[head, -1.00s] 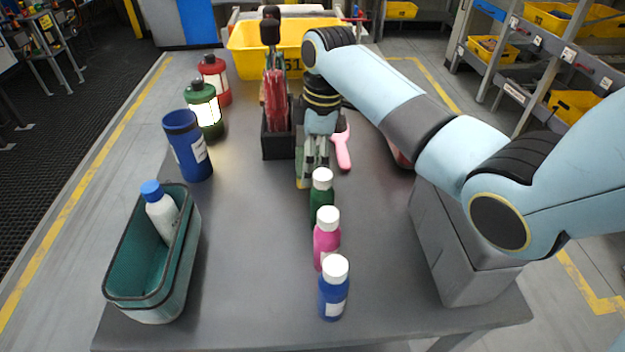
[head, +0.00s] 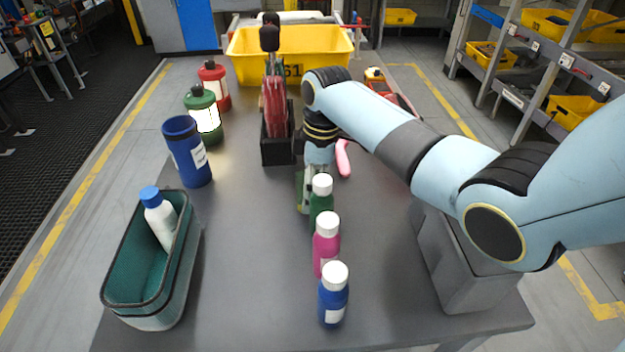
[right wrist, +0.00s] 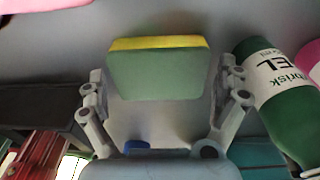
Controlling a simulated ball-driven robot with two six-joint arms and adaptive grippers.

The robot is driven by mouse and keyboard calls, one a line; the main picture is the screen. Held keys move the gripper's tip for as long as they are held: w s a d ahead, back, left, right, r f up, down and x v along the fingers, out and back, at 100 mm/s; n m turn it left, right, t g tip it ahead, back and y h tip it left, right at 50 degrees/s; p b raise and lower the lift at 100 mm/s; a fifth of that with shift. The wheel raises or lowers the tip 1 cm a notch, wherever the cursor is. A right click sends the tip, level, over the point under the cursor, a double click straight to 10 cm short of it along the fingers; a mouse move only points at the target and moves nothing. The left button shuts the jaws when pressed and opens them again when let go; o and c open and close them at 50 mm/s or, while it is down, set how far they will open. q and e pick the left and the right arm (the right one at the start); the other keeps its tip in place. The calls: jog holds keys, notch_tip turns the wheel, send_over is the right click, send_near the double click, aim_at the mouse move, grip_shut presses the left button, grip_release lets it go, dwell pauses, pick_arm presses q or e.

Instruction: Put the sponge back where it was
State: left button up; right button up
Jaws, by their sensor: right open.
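The sponge (right wrist: 158,75), green with a yellow layer, sits between the spread fingers of my right gripper (right wrist: 163,82) in the right wrist view. Gaps show on both sides of it, so the fingers are open and not pressing on it. In the head view the right gripper (head: 312,188) points down at the table behind the green bottle (head: 321,200). Only a greenish edge of the sponge (head: 301,195) shows there; the gripper and bottle hide the rest. My left gripper is not in view.
A pink bottle (head: 326,250) and a blue bottle (head: 333,300) stand in front. A black holder (head: 277,152) is behind, with a pink-handled item (head: 343,158) beside it. The middle-left table is clear.

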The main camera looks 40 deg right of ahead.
notch_tip(320, 180, up, 12)
jog(key=d, duration=0.1)
jog(key=shift+s, duration=0.4)
dwell(0.3)
